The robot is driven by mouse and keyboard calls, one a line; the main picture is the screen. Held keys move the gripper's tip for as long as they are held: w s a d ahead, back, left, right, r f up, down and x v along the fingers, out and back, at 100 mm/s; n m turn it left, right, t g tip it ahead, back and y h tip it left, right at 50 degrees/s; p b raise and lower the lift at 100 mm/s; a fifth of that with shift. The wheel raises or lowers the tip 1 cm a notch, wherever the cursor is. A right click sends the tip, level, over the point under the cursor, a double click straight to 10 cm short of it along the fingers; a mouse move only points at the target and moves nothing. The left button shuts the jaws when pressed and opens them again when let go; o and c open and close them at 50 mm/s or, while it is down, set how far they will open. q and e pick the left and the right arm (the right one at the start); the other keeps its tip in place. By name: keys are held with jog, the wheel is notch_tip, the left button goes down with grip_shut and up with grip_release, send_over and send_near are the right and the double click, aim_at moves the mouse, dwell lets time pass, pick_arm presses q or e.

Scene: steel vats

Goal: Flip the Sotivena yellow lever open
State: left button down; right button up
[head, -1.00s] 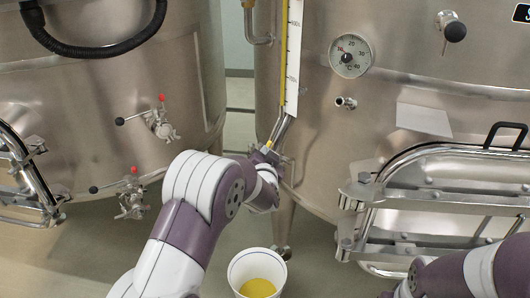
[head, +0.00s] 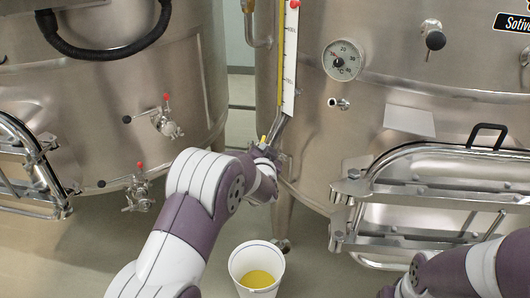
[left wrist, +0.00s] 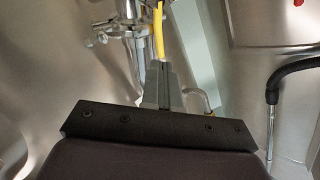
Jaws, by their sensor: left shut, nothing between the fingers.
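The Sotivena vat (head: 300,110) is the right steel vat; its name plate (head: 513,22) is cut off at the right edge. The small yellow lever (head: 263,139) shows below the white level gauge, beside the vat's left side. My left gripper (head: 267,150) is right at the lever, its fingers largely hidden by its own wrist. In the left wrist view the closed fingers (left wrist: 164,85) point at the yellow lever (left wrist: 158,35), their tips at its lower end with nothing between them. I cannot tell whether they touch it. My right arm enters at lower right, its fingers out of view.
A white bucket (head: 240,265) with yellow liquid stands on the floor below my left arm. The left vat has two valves with red-knobbed handles (head: 166,97).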

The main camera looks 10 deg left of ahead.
pick_arm(q)
jog(key=d+r+v, duration=0.1)
jog(key=v, duration=0.8)
jog(key=s+d+f+n+g+h, duration=0.2)
jog(key=s+d+f+g+h, duration=0.15)
jog(key=s+f+g, duration=0.6)
jog(key=s+a+r+n+g+p, duration=0.1)
jog(key=s+a+p, duration=0.1)
jog(key=s, duration=0.5)
jog(key=s+a+r+g+p, duration=0.2)
jog(key=s+a, duration=0.2)
jog(key=s, duration=0.2)
jog(key=s+a+r+n+g+p, duration=0.1)
jog(key=s+a+r+g, duration=0.1)
jog(key=s, duration=0.5)
jog(key=shift+s+a+n+y+p, duration=0.3)
jog(key=shift+s+a+y+p, duration=0.1)
jog(key=shift+a, duration=0.35)
